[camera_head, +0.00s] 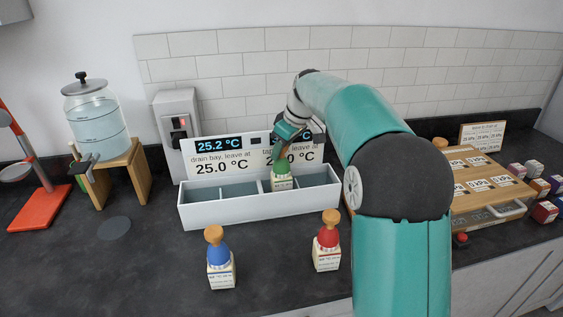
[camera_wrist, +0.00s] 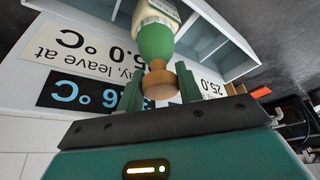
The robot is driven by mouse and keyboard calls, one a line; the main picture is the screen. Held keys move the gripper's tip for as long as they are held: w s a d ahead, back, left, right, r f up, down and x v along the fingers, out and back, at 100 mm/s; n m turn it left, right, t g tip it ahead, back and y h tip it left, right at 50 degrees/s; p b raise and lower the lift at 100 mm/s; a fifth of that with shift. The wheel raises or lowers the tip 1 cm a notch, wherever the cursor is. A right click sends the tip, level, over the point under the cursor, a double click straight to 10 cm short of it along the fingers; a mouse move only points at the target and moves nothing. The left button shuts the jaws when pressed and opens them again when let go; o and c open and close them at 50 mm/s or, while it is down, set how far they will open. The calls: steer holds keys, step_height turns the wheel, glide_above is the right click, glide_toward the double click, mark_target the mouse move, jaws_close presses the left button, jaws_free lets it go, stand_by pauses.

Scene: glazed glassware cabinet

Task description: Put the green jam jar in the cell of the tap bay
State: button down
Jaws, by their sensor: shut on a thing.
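The green jam jar (camera_head: 281,181) has a pale labelled body, a green shoulder and a wooden knob. My gripper (camera_head: 281,151) is shut on its knob from above; the wrist view shows the knob between the fingers (camera_wrist: 160,85) and the jar's green part (camera_wrist: 155,40) beyond. The jar is upright, at the white divided trough (camera_head: 250,211), right of the middle. Whether its base touches the trough floor cannot be told. The tap bay sign (camera_head: 305,155) stands behind it, partly hidden by my arm. The drain bay sign (camera_head: 222,162) is to its left.
A blue jar (camera_head: 220,262) and a red jar (camera_head: 327,245) stand on the dark counter before the trough. A glass water dispenser (camera_head: 97,122) on a wooden stand is at left. A wooden board with labelled cells (camera_head: 485,205) and several small jars are at right.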

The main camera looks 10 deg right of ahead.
mark_target(282, 156)
steer(key=shift+w+f, duration=0.1)
steer(key=shift+f, duration=1.85)
steer(key=c, duration=0.9)
jaws_free()
steer(key=shift+c, duration=0.2)
steer(key=v, duration=1.2)
